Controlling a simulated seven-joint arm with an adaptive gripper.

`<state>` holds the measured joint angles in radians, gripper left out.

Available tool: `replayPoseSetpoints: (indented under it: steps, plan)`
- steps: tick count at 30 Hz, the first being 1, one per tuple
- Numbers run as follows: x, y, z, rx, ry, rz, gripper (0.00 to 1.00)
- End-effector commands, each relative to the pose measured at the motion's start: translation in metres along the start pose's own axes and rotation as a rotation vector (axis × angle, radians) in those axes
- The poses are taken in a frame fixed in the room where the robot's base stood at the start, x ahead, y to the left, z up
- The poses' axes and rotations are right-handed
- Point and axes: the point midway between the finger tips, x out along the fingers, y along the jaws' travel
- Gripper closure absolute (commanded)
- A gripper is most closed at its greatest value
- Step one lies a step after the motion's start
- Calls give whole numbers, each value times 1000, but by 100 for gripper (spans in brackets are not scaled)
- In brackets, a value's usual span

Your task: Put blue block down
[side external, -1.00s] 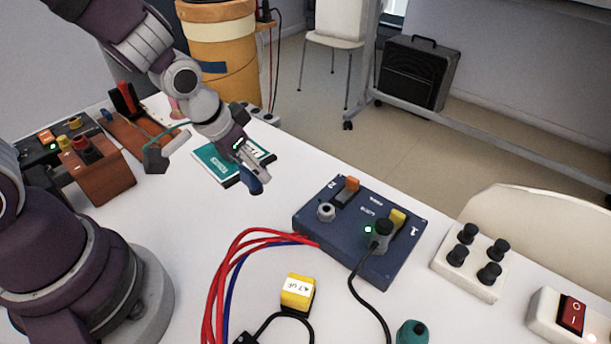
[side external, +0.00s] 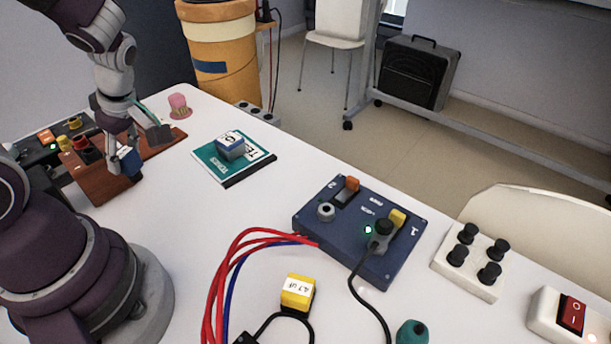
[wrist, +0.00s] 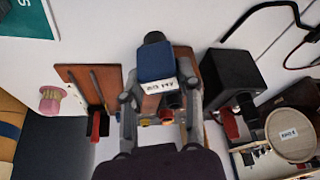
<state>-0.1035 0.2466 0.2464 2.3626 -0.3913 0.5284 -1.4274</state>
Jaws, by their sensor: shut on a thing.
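My gripper (side external: 124,166) is at the left of the table, shut on a dark blue block (side external: 131,161). It holds the block in front of or over the brown wooden pieces; the exact gap below is unclear. In the wrist view, the held block (wrist: 155,64) sits between the fingers of my gripper (wrist: 158,92), with a white label on its near edge. A second block, blue-grey (side external: 230,146), rests on the teal book (side external: 213,164) on the white table, apart from my gripper.
The dark blue switch box (side external: 318,225), cables (side external: 222,275) and a yellow block (side external: 298,291) are further right. White table between the wooden box and book is clear.

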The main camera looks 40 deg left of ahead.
Motion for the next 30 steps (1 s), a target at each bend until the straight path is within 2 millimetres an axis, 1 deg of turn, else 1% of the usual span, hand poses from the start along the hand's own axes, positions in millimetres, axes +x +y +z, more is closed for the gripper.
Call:
replayPoseSetpoints:
  steps: [1,4,6,10,12,22,23,28,30]
  plan:
    - [8,-2,3,2,1,-8,100]
    - [21,-1,9,6,2,-6,100]
    - [34,-2,14,7,0,-8,100]
    - [50,-1,22,7,-1,-3,100]
    - [54,0,23,7,-2,0,100]
    - [56,0,25,8,-2,3,100]
    - [56,0,25,7,-3,4,64]
    - [56,0,25,7,-3,4,42]
    - [56,0,25,8,-3,4,40]
